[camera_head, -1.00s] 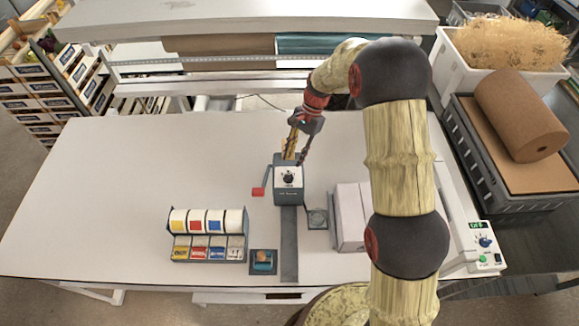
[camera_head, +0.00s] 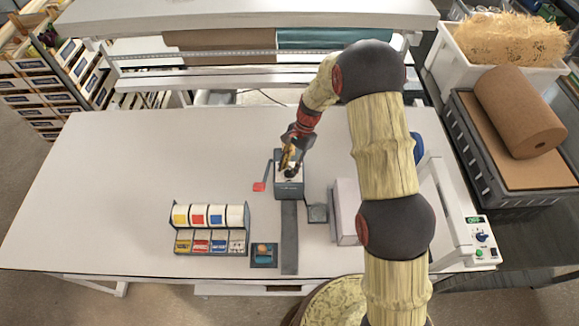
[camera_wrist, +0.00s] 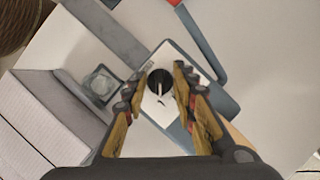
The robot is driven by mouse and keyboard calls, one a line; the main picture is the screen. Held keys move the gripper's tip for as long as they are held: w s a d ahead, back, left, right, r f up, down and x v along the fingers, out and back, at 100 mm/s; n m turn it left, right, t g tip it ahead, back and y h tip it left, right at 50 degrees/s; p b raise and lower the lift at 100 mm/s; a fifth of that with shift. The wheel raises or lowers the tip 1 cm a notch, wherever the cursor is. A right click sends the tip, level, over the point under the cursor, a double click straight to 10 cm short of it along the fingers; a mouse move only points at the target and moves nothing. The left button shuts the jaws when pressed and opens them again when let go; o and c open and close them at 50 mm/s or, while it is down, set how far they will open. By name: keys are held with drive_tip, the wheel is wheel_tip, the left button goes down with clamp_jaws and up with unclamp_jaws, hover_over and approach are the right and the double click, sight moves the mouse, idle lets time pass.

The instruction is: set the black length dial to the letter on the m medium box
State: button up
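The black length dial (camera_wrist: 160,83) has a pale pointer mark and sits on the white face of a dark grey machine (camera_head: 289,188). In the wrist view, my gripper (camera_wrist: 157,80) is open, with one fingertip on each side of the dial. I cannot tell whether the fingertips touch it. In the head view, my gripper (camera_head: 289,163) is over the machine's face and partly hides the dial. A pale box (camera_head: 346,210) stands right of the machine, partly behind my arm; I cannot read a letter on it, nor the dial's letters.
A red-ended crank (camera_head: 259,186) is at the machine's left. A grey strip (camera_head: 289,240) runs toward the front edge. A rack of coloured rolls (camera_head: 210,228) stands front left, beside a small sponge tray (camera_head: 264,255). The table's left side is clear.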

drive_tip(key=shift+c, duration=0.8)
drive_tip(key=c, duration=0.5)
drive_tip(key=shift+s, duration=0.1)
clamp_jaws()
drive_tip(key=shift+d+f, duration=0.1)
